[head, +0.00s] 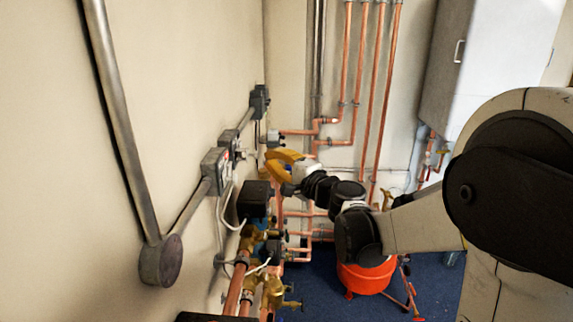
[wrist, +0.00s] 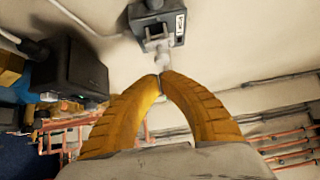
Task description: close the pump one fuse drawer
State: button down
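A grey fuse unit (wrist: 155,12) on the wall shows at the top of the wrist view, with a white label on its face. A small grey part (wrist: 155,38) juts from its lower side; I take it for the fuse drawer but cannot tell how far it stands out. A pale piece lies just below it. My gripper (wrist: 160,76) has its yellow fingertips together, just below that pale piece; I cannot tell whether they touch it. In the head view my gripper (head: 270,163) is near the wall, right of several grey boxes (head: 215,165). Which one is pump one is unclear.
A black box (head: 255,198) with a white cable sits below my gripper, left of it in the wrist view (wrist: 72,70). Copper pipes (head: 235,285) and brass valves run along the wall below. A red vessel (head: 365,277) stands on the blue floor.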

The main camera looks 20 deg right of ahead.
aim_at(252, 155)
jog(key=shift+w+a, duration=0.25)
jog(key=shift+a, duration=0.25)
jog(key=a, duration=0.1)
jog(key=w+a, duration=0.1)
jog(key=a, duration=0.1)
jog(key=shift+w+a, duration=0.2)
jog(key=shift+a, duration=0.05)
jog(key=shift+d, duration=0.15)
